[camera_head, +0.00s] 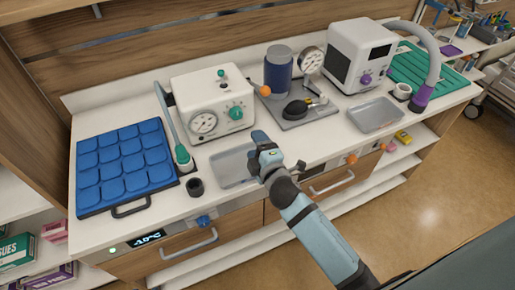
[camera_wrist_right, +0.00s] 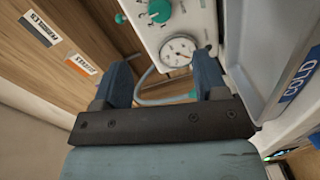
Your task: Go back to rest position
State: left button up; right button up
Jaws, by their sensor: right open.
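My right gripper (camera_head: 262,140) is at the end of the light blue arm that comes in from the lower right in the head view. It is above the front part of the counter, over a shallow grey tray (camera_head: 230,167) that it partly hides. In the right wrist view, the two blue fingers of the gripper (camera_wrist_right: 162,64) stand wide apart with nothing held between them. Beyond them is the white machine with a round dial (camera_wrist_right: 177,51). My left gripper is not in view.
The white machine (camera_head: 190,92), a blue canister (camera_head: 278,70) and a monitor (camera_head: 350,58) stand along the back. A blue padded mat (camera_head: 128,160) lies left, a second grey tray (camera_head: 375,115) right. Drawer handles (camera_head: 190,243) project at the counter front. Open floor (camera_head: 440,190) lies right.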

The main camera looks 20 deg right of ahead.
jog(key=shift+s, duration=0.3)
jog(key=s+f+m+g+y+p, duration=0.1)
jog(key=s+f+m+g, duration=0.2)
jog(key=s+f+m, duration=0.3)
jog(key=s+f+m+g+y+p, duration=0.1)
jog(key=s+f+m, duration=0.6)
jog(key=s, duration=0.7)
jog(key=shift+s+f+g+y+p, duration=0.35)
jog(key=shift+g+p, duration=0.25)
jog(key=shift+g, duration=0.5)
